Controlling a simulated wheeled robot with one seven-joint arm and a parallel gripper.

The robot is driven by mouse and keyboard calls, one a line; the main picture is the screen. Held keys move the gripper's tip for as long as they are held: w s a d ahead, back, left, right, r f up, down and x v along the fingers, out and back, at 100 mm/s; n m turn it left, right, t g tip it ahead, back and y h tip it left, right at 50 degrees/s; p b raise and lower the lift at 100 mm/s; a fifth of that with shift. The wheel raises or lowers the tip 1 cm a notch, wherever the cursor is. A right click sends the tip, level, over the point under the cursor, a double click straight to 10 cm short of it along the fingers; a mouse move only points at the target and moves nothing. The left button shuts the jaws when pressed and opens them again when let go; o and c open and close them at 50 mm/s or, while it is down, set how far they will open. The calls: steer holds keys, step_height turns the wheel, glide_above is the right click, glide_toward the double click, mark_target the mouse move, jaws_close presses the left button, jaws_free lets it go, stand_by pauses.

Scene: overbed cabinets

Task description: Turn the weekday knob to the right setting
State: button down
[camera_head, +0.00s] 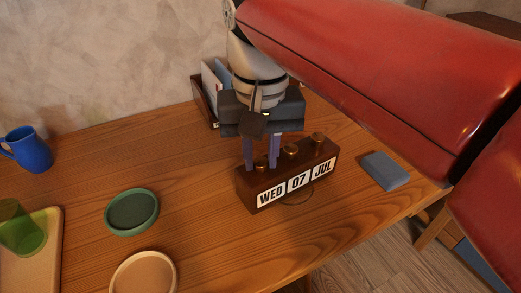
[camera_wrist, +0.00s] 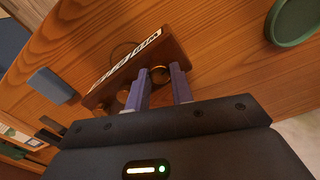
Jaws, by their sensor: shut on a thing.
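The wooden desk calendar (camera_head: 252,199) stands on the table and shows WED, 07 and JUL on its front. Several round brass knobs sit along its top. The weekday knob (camera_head: 261,161) is the one above WED. My gripper (camera_head: 261,166) points down over that end of the calendar, and its two purple fingers are shut on the weekday knob. In the wrist view the weekday knob (camera_wrist: 160,75) shows between the fingers, partly hidden by them. The other knobs, above 07 (camera_head: 291,150) and JUL (camera_head: 318,138), stand free.
A grey-blue box-like item (camera_head: 385,170) lies right of the calendar. A green dish (camera_head: 132,211), a tan dish (camera_head: 144,274), a blue mug (camera_head: 27,149) and a green cup on a tray (camera_head: 48,262) are to the left. A holder with papers (camera_head: 207,95) stands behind.

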mark_target(260, 161)
steer(key=c, duration=1.2)
jaws_free()
step_height(260, 161, up, 8)
steer(key=shift+f, duration=0.1)
